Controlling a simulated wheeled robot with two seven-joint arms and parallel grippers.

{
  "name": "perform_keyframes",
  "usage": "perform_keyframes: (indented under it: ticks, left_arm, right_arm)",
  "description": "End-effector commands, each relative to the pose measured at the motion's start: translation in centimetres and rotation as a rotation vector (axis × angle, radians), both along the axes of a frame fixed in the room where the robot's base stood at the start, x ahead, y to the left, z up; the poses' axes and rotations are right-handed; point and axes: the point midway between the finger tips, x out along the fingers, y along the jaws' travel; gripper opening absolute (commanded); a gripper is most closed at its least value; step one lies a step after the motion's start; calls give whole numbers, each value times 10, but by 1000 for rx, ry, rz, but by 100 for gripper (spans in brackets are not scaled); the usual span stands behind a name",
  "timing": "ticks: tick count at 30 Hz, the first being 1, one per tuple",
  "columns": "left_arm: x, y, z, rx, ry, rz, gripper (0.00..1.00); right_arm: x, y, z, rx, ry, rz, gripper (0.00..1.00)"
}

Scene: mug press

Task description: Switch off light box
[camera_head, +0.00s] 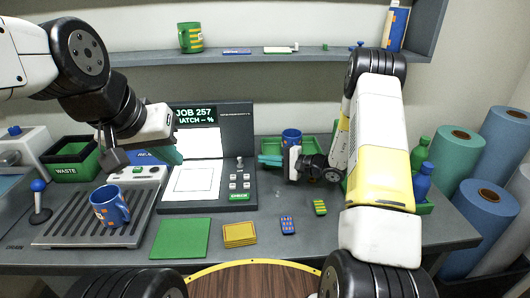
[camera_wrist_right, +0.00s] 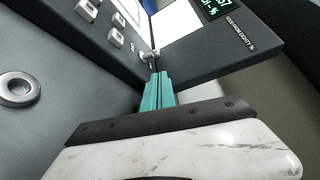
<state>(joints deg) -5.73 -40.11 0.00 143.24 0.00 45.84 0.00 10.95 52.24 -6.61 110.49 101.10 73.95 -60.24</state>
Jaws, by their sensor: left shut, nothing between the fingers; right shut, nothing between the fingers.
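The light box (camera_head: 210,207) is a dark grey unit with two white panels, one flat and one upright. Both panels look bright. Its display (camera_head: 195,115) reads JOB 257, MATCH -- %. A small metal toggle switch (camera_head: 240,163) stands at the right of its base, above several buttons. In the right wrist view the toggle (camera_wrist_right: 150,57) is just beyond my right gripper's teal fingertips (camera_wrist_right: 158,78); I cannot tell if they touch. My right gripper (camera_head: 261,160) is shut and empty, right of the toggle. My left gripper (camera_head: 174,156) is shut and empty, in front of the box's left side.
A blue mug (camera_head: 105,208) stands on a slatted tray (camera_head: 75,235) at left. A green waste bin (camera_head: 70,165) is behind it. A green sheet (camera_head: 180,239), yellow pads (camera_head: 239,235) and small blocks lie in front. Another blue mug (camera_head: 291,137) stands behind my right gripper.

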Motion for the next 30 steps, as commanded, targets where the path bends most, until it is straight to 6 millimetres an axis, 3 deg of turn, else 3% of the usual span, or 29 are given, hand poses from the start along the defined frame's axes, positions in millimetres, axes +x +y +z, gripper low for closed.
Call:
perform_keyframes:
  ticks: [6,12,30]
  left_arm:
    - [0,0,0,0,0,0,0]
    - [0,0,0,0,0,0,0]
    - [0,0,0,0,0,0,0]
  right_arm:
    - [19,35,-6,0,-1,3,0]
    - [29,52,-9,-1,1,0,0]
    - [30,54,-10,1,-24,-1,0]
